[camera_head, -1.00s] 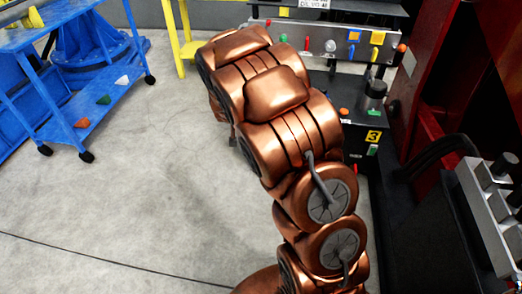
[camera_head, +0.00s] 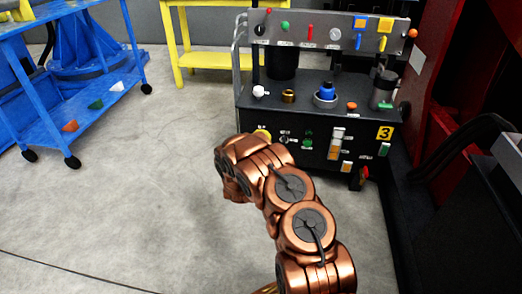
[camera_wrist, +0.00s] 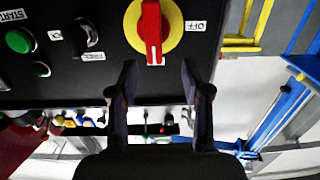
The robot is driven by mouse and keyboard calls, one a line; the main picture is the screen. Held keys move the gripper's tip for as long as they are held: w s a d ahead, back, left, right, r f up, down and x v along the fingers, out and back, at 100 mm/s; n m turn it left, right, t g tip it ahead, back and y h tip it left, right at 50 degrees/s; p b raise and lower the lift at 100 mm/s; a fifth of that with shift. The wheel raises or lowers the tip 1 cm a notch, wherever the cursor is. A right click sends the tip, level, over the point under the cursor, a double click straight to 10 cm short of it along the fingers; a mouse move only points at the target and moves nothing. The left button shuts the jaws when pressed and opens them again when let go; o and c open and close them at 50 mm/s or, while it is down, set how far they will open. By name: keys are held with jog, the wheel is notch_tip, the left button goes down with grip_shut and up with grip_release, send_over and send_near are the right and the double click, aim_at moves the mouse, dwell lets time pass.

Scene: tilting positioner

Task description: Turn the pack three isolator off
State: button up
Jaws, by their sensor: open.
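The isolator (camera_wrist: 153,28), a red bar handle on a yellow round plate, is on the pack's black front panel in the wrist view. Its bar lies along the picture's vertical, its lower end by a small white label. A label reading OFF (camera_wrist: 197,26) sits right of the plate. My gripper (camera_wrist: 158,78) is open and empty, its two fingers below the handle in the picture and either side of its line, apparently not touching it. In the head view a bit of the yellow plate (camera_head: 264,133) shows above my arm. The pack carries a yellow 3 sign (camera_head: 385,132).
Left of the isolator in the wrist view are a black knob (camera_wrist: 88,35) and a green START button (camera_wrist: 19,41). The pack's grey top panel (camera_head: 300,30) carries coloured controls. A blue cart (camera_head: 70,105) and a yellow stand (camera_head: 215,60) stand left, with open floor between.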

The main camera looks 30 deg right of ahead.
jog(key=shift+h, duration=0.3)
jog(key=shift+w+d+f+b, duration=0.35)
jog(key=shift+w+d+b, duration=0.35)
jog(key=shift+w+d, duration=0.2)
jog(key=shift+w+d+f+b, duration=0.4)
jog(key=shift+w+d+b, duration=0.25)
jog(key=shift+w+d, duration=0.25)
jog(key=shift+w+d+f+b, duration=0.35)
jog(key=shift+w+d+b, duration=0.35)
jog(key=shift+w+d, duration=0.2)
jog(key=shift+s, duration=0.1)
grip_shut()
